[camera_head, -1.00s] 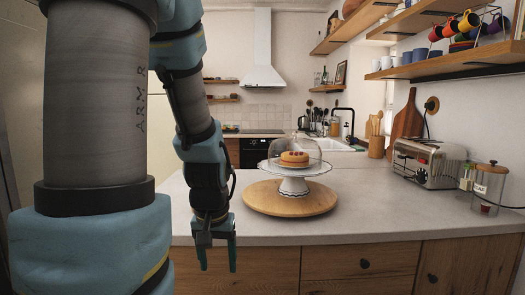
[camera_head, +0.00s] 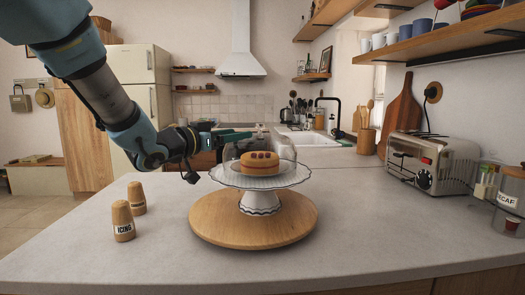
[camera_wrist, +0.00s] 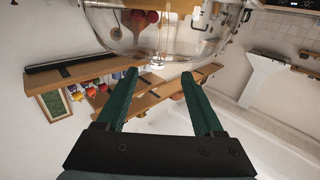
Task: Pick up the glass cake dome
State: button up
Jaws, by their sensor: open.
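The clear glass cake dome (camera_head: 236,152) covers a round cake (camera_head: 258,166) on a white scalloped cake stand (camera_head: 260,203). The stand rests on a round wooden board (camera_head: 210,224) on the counter. My gripper (camera_head: 240,134) reaches in from the left, roughly level with the dome's top. In the wrist view the dome (camera_wrist: 125,40) fills the upper middle, its curved edge near my green fingertips (camera_wrist: 160,74). The fingers are apart, with nothing clearly held between them. I cannot tell whether they touch the glass. The dome's knob is not clear in either view.
Two wooden shakers, one marked ICING (camera_head: 123,222), stand left on the counter (camera_head: 150,270). A toaster (camera_head: 432,163) and a DECAF jar (camera_head: 511,205) stand right. Shelves (camera_head: 420,45) hang at the upper right. The front counter is clear.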

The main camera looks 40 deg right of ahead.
aim_at(257, 127)
jog(key=d, duration=0.2)
jog(key=d+p, duration=0.1)
jog(key=d, duration=0.1)
jog(key=shift+w+d+r, duration=0.1)
jog(key=shift+w+d, duration=0.1)
jog(key=d+p, duration=0.1)
jog(key=d, duration=0.1)
jog(key=d+r+p, duration=0.1)
jog(key=d, duration=0.2)
jog(key=shift+p, duration=0.35)
jog(key=shift+d, duration=0.15)
jog(key=shift+w+f, duration=0.1)
jog(key=shift+c, duration=0.2)
grip_shut()
dwell(0.4)
